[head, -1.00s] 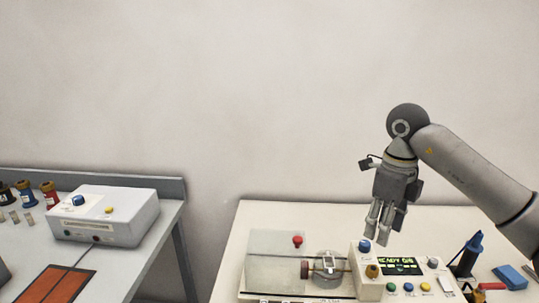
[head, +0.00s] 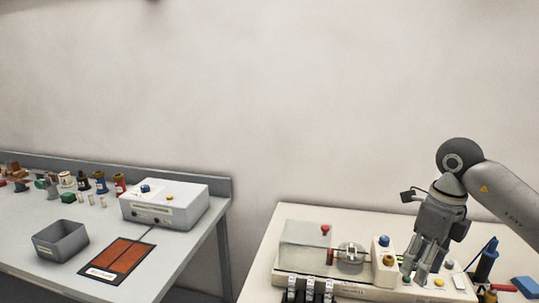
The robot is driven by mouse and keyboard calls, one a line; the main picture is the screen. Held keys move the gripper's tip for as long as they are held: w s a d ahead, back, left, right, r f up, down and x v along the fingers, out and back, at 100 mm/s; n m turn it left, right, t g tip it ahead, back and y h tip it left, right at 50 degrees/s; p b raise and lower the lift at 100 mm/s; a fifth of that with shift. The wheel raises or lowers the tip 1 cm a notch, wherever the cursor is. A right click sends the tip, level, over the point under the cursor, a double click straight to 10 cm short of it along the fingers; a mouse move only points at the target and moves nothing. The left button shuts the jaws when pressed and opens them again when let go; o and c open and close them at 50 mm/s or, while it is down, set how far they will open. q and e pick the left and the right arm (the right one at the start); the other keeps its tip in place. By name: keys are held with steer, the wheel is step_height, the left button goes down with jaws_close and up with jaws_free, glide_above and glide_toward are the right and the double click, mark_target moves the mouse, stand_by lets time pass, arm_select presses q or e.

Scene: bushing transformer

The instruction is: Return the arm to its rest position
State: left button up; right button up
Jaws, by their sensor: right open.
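My right gripper (head: 420,265) hangs from the arm that comes in from the right, fingers pointing down and slightly left. It is open, with nothing seen between its fingers. In the picture it overlaps the control panel (head: 384,274) of the machine on the right table and hides its display. I cannot tell whether the fingertips touch the panel. My left gripper is not in view.
The left bench holds a white box (head: 165,204), a grey bin (head: 61,240), an orange mat (head: 118,258) and several spools. A gap separates the tables.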

steer(key=s+a+f+n+y, duration=0.15)
steer(key=a+y, duration=0.35)
steer(key=a, duration=0.7)
steer(key=a+f+n+y, duration=0.15)
steer(key=a+y, duration=0.35)
steer(key=a, duration=0.7)
steer(key=s+a+r+m+t+y, duration=0.2)
steer(key=a+r+m+t+y, duration=0.2)
steer(key=a+r+m+y, duration=0.4)
steer(key=w+d+m+t+h, duration=0.5)
steer(key=d+m+t, duration=0.3)
steer(key=m+t, duration=0.8)
steer(key=s+d+f+m+g+h, duration=0.1)
steer(key=d+f+m+g+h, duration=0.1)
steer(key=d+f+m+h, duration=0.45)
steer(key=s+d+f+m+g+h, duration=0.1)
steer(key=d+f+m+g+h, duration=0.1)
steer(key=d+f+m+h, duration=0.5)
steer(key=s+f+m+g, duration=0.6)
steer(key=s+f+g, duration=0.7)
steer(key=s+f, duration=1)
steer(key=s+f+g, duration=0.1)
steer(key=s+f, duration=0.2)
steer(key=f, duration=2.2)
steer(key=s+d+f+g, duration=0.1)
steer(key=s+d+f, duration=0.2)
steer(key=s+f, duration=1.2)
steer(key=shift+s+d+f, duration=0.15)
steer(key=shift+s+f, duration=0.25)
steer(key=shift+s, duration=0.75)
